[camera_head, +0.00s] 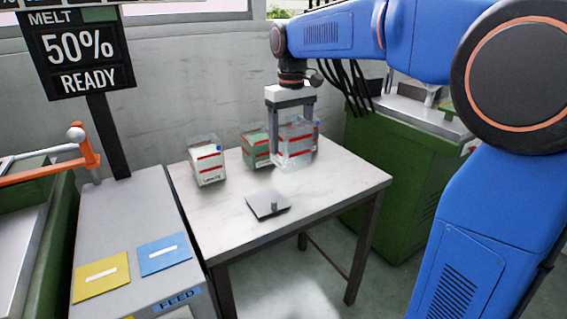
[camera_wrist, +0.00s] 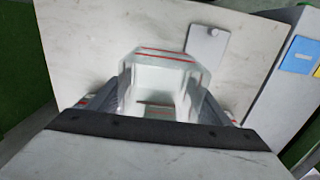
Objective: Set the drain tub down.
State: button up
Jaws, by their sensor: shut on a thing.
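The drain tub (camera_head: 294,152) is a clear, squarish tub with red lines on its sides. My gripper (camera_head: 292,128) points down, its two fingers shut on the tub from either side. In the head view the tub is over the back right part of the table (camera_head: 345,180); I cannot tell whether its base touches the top. In the wrist view the tub (camera_wrist: 160,65) sits upright between the fingers of my gripper (camera_wrist: 158,100). Its inside looks grey, with a greenish patch and a red line low down.
A tub with green contents (camera_head: 253,147) stands close left of the held tub. A tub with white contents (camera_head: 208,165) stands further left. A grey plate with a knob (camera_head: 266,206) lies near the table's front. A feed bench (camera_head: 150,225) is at left, a green machine (camera_head: 400,180) at right.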

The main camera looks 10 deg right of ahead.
aim_at(291, 162)
jog(key=shift+f, duration=3.65)
jog(key=shift+f, duration=0.1)
jog(key=o, duration=1.1)
notch_tip(291, 162, up, 12)
jog(key=shift+r, duration=0.1)
